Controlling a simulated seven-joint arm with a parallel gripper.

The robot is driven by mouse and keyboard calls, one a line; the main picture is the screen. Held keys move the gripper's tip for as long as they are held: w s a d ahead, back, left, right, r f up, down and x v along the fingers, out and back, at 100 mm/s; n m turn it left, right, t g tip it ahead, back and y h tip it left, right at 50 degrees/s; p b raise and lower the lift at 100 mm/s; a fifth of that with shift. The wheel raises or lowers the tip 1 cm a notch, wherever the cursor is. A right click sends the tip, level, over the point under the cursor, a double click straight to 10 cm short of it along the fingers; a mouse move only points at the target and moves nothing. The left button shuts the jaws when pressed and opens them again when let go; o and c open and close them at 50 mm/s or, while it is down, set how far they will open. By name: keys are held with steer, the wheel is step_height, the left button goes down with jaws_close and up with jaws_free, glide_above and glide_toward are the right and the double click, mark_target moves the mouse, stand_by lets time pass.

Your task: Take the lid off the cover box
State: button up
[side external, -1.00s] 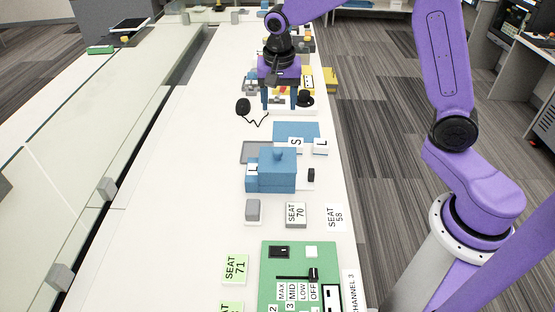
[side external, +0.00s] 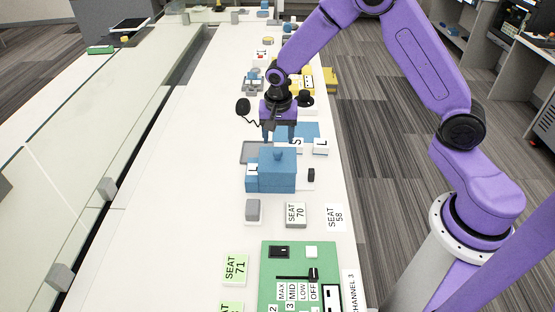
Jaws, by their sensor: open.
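The cover box is a blue box (side external: 270,183) on the white table, with a blue lid (side external: 284,161) on top. The lid carries a small round knob (side external: 278,155). A white card marked L stands at the box's left side. My gripper (side external: 279,138) points down just behind and above the lid as seen here, with its two blue fingers apart and nothing visible between them. I cannot tell its exact height above the knob. The fingers look clear of the lid.
A blue flat panel (side external: 308,130) and a grey tray (side external: 252,152) lie behind the box, with letter cards S and L nearby. A grey block (side external: 253,210) and seat cards (side external: 296,214) lie in front, before a green board (side external: 275,262).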

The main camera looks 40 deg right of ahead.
mark_target(277, 151)
steer(key=shift+w+f, duration=0.2)
steer(key=shift+f, duration=2.35)
jaws_close()
